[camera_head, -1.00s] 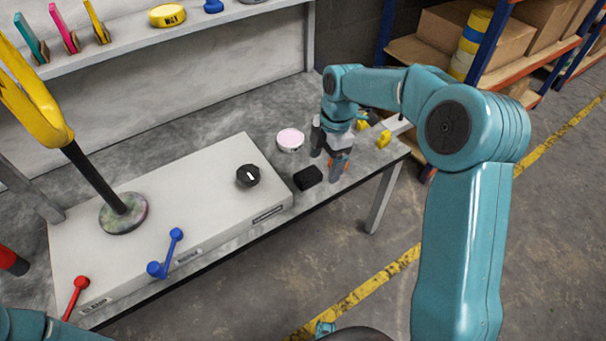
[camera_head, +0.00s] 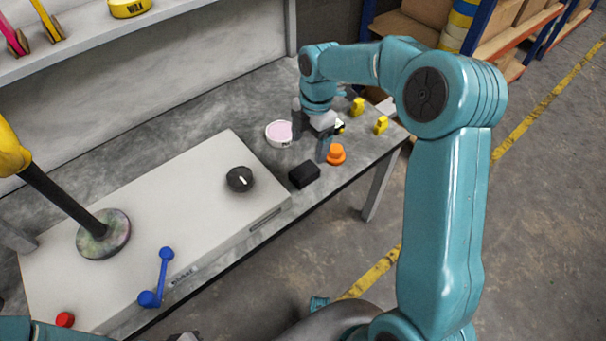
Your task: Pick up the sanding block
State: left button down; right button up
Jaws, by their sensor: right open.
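A small black block (camera_head: 304,174), which looks like the sanding block, lies on the grey workbench (camera_head: 205,130) near its front edge, right of the pale panel box. My right gripper (camera_head: 311,142) is open and empty, with its fingers pointing down. It is above and just behind the block in the picture, apart from it. An orange knob-like item (camera_head: 336,154) stands close to the right finger.
A round pink-topped tin (camera_head: 280,133) is left of the gripper. Yellow pieces (camera_head: 381,124) lie to the right. The panel box (camera_head: 150,195) carries a black dial (camera_head: 240,179), a blue lever (camera_head: 162,272) and a yellow-handled tool (camera_head: 65,197). A shelf (camera_head: 95,30) hangs behind.

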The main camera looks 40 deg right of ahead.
aim_at(305, 170)
jog(key=f, duration=0.4)
jog(key=f+b, duration=0.1)
jog(key=shift+s+a+f, duration=0.1)
jog(key=shift+a+f, duration=0.25)
jog(key=shift+f, duration=0.05)
jog(key=f, duration=0.1)
jog(key=f+b, duration=0.1)
jog(key=f, duration=0.1)
jog(key=f+b, duration=0.1)
jog(key=f, duration=0.1)
jog(key=shift+a, duration=0.25)
jog(key=shift+r, duration=0.1)
jog(key=shift+c, duration=0.3)
jog(key=c, duration=1)
jog(key=shift+c, duration=0.2)
notch_tip(305, 170, up, 20)
jog(key=p, duration=0.5)
jog(key=shift+p, duration=0.35)
